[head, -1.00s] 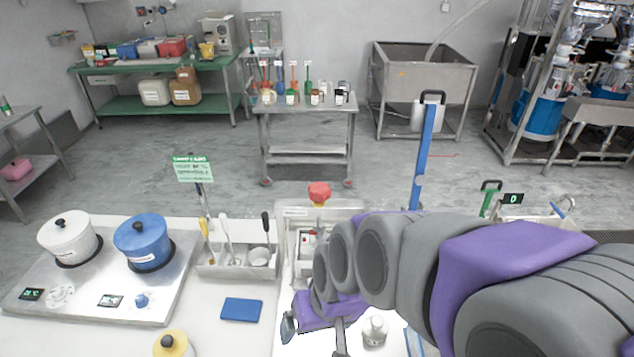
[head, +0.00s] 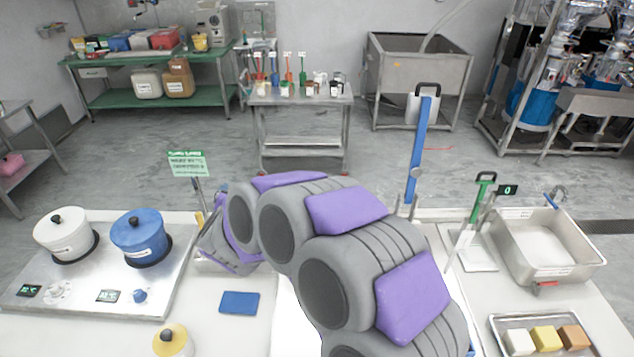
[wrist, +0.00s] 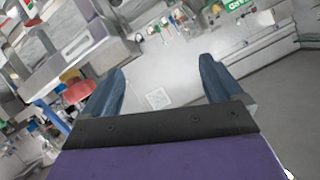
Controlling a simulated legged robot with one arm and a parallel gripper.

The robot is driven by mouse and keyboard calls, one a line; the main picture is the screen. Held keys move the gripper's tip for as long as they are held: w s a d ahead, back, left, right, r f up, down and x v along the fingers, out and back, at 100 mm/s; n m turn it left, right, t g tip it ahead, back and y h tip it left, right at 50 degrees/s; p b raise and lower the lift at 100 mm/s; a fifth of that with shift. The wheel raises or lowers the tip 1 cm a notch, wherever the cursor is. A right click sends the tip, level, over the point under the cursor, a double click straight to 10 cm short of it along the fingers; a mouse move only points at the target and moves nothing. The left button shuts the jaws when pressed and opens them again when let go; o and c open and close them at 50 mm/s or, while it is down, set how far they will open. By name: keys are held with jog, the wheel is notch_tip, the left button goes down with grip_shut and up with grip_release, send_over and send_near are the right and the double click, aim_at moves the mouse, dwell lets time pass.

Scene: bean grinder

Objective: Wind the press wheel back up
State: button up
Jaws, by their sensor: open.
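My gripper (wrist: 160,88) is open and empty in the wrist view, its two dark blue fingers wide apart over a pale surface. A red rounded knob (wrist: 77,92) shows just left of the left finger; I cannot tell whether they touch. No press wheel can be made out for certain. In the head view my grey and purple arm covers the bench centre, hiding the red-topped machine there. My gripper's end (head: 228,238) shows at the arm's far left, by the utensil holder; its fingers are not clear there.
A white pot (head: 65,234) and a blue pot (head: 140,237) stand on a steel hot plate at left. At right are a blue post (head: 421,150), a steel basin (head: 548,245) and a tray of blocks (head: 541,340).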

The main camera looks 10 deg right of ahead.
jog(key=s+d+f+m+h, duration=0.3)
jog(key=s+d+f+h, duration=0.2)
jog(key=d+h, duration=0.45)
jog(key=shift+g+h, duration=0.4)
jog(key=shift+h, duration=0.55)
jog(key=x, duration=0.5)
jog(key=b+x, duration=0.1)
jog(key=x, duration=1.1)
jog(key=shift+w+a, duration=0.35)
jog(key=shift+a, duration=0.05)
jog(key=shift+r, duration=0.1)
jog(key=c, duration=0.9)
